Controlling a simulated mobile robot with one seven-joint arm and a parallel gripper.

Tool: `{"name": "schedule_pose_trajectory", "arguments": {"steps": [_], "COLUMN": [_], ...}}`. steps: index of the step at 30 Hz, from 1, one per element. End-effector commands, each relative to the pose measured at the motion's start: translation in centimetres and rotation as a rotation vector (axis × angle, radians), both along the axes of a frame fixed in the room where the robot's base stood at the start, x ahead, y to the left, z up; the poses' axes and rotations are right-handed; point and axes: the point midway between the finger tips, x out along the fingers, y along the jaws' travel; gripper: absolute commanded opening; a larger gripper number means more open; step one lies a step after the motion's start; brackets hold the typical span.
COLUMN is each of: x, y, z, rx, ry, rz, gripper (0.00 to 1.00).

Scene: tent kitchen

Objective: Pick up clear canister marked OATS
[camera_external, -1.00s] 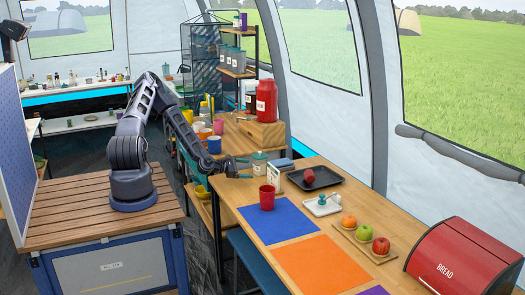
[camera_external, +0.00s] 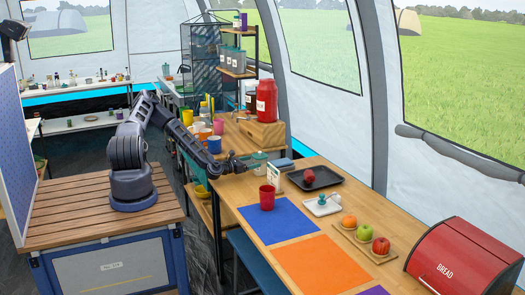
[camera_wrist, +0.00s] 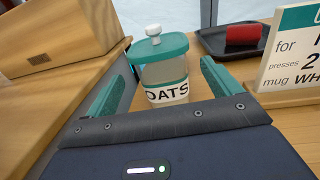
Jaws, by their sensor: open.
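The clear canister marked OATS (camera_wrist: 165,72) stands upright on the wooden table in the wrist view, with a teal lid and a pale knob on top. In the external view the canister (camera_external: 260,160) is small and partly covered by my gripper. My gripper (camera_wrist: 163,90) is open, with one teal finger to the left of the canister and one to the right. The fingers appear apart from it, and nothing is held.
A wooden box (camera_wrist: 70,35) is close on the left. A sign (camera_wrist: 292,55) in a wooden stand is close on the right. A black tray (camera_external: 322,178) with a red object lies behind. A red cup (camera_external: 267,197) stands nearer the front.

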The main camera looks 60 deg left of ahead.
Motion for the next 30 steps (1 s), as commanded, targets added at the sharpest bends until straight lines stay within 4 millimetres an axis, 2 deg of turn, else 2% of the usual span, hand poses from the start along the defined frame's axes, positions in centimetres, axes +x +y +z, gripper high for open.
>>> {"name": "schedule_pose_trajectory", "arguments": {"steps": [7, 15, 23, 24, 30], "x": [1.5, 4.9, 5.5, 5.5, 5.4], "y": [0.0, 0.2, 0.3, 0.3, 0.3], "z": [0.0, -0.2, -0.2, -0.2, -0.2], "rx": [0.002, 0.003, 0.000, 0.000, 0.001], "ry": [-0.001, 0.000, 0.001, 0.001, 0.001], "rz": [-0.001, -0.002, -0.001, -0.001, -0.001], "gripper": [0.90, 0.90, 0.90, 0.88, 0.48]}}
